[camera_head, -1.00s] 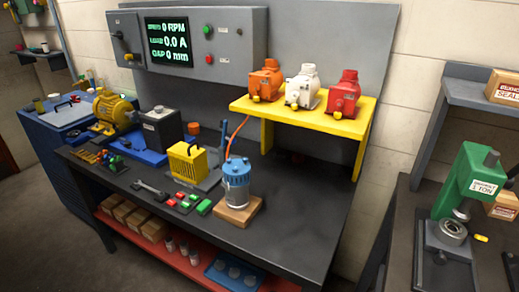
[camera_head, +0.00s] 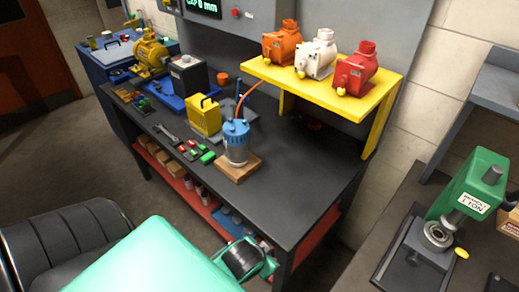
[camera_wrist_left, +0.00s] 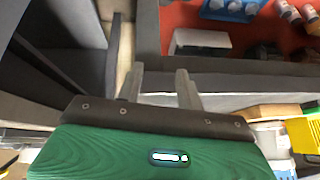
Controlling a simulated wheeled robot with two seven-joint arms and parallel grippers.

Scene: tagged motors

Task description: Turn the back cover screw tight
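My left gripper (camera_wrist_left: 160,80) shows in the left wrist view with its two grey fingers apart and nothing between them. My right gripper is in neither current view. On the dark workbench (camera_head: 290,195), a blue-topped metal pump (camera_head: 236,142) stands upright on a wooden block (camera_head: 238,170). A yellow finned motor (camera_head: 150,52) sits at the back left. An orange motor (camera_head: 281,42), a white motor (camera_head: 317,54) and a red motor (camera_head: 354,70) stand on a yellow shelf (camera_head: 300,84). I cannot make out a back cover screw on any of them.
A yellow ribbed box (camera_head: 204,116), a wrench (camera_head: 165,132) and small red and green parts (camera_head: 194,150) lie left of the pump. A green press (camera_head: 470,195) stands at the right. A red lower shelf (camera_wrist_left: 262,40) holds a blue tray (camera_wrist_left: 235,8). The bench's front right is clear.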

